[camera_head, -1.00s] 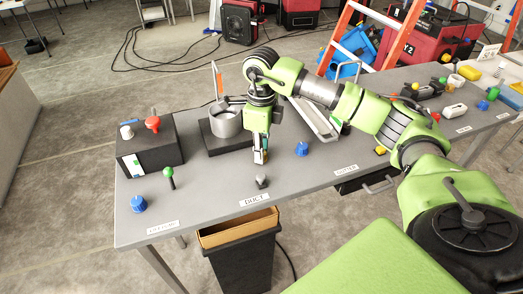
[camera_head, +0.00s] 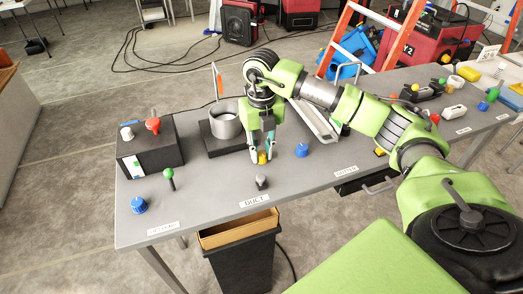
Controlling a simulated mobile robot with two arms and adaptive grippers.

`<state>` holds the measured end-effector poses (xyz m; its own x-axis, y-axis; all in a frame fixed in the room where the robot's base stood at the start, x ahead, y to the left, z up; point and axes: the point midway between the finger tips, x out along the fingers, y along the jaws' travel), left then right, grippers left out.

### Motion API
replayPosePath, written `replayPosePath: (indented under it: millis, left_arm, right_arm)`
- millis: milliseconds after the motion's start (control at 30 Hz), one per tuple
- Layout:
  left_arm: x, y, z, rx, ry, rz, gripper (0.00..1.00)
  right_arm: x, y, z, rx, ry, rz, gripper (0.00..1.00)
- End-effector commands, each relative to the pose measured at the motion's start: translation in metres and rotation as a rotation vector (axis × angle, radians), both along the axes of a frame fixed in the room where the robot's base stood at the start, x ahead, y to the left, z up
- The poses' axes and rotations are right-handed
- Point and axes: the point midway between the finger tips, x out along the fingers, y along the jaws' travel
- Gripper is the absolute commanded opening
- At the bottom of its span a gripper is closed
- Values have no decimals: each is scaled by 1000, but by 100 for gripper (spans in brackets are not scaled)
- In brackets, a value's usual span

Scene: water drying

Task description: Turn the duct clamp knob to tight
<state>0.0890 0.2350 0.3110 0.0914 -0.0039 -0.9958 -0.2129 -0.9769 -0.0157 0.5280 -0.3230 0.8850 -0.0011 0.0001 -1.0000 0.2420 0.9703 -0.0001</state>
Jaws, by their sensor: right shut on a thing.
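My right gripper (camera_head: 262,158) points down over the table behind the DUCT label (camera_head: 255,200). Its two fingers are shut on a small yellow knob (camera_head: 262,158), one finger on each side. The knob is mostly hidden between the fingers, and any mark on it is too small to read. A grey knob with a dark base (camera_head: 262,182) stands just in front of the gripper, apart from it. A grey metal duct ring (camera_head: 226,122) sits on a black block to the left of the gripper. My left gripper is not in view.
A blue knob (camera_head: 302,150) stands to the right. A black box (camera_head: 150,150) with a red knob, a green-topped lever (camera_head: 169,178) and another blue knob (camera_head: 139,205) are at the left. A dark bin (camera_head: 246,262) stands below the table's front edge.

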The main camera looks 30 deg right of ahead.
Motion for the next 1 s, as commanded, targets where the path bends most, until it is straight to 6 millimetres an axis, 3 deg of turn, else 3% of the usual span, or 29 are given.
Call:
replayPosePath:
  millis: [400,1000]
  left_arm:
    - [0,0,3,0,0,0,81]
    - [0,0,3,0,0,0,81]
  right_arm:
    - [2,-1,2,0,-5,-217,0]
    - [2,-1,2,0,-7,-256,0]
